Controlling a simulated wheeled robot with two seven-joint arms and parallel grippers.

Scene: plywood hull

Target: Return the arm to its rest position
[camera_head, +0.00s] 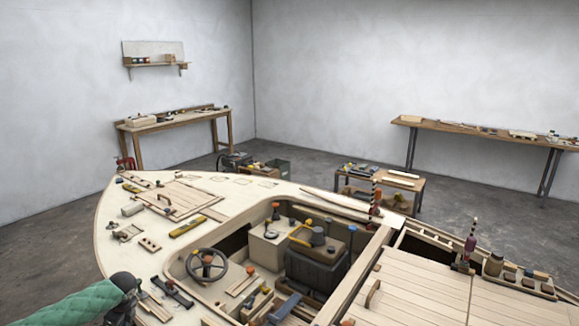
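My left arm, in a green quilted sleeve, comes in at the lower left over the deck of the plywood hull (222,209). The dark end of this arm, with my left gripper (122,312), is at the near left edge of the hull. Its fingers point down and are too small and dark to read, so I cannot tell whether they hold anything. Small dark parts (172,293) lie on the deck just right of it. My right arm and gripper are not in view.
The open cockpit holds a steering wheel (207,265) and a dark seat (318,268). Loose parts, including a yellow level (188,226), lie on the foredeck. A slatted hatch (415,290) is at right.

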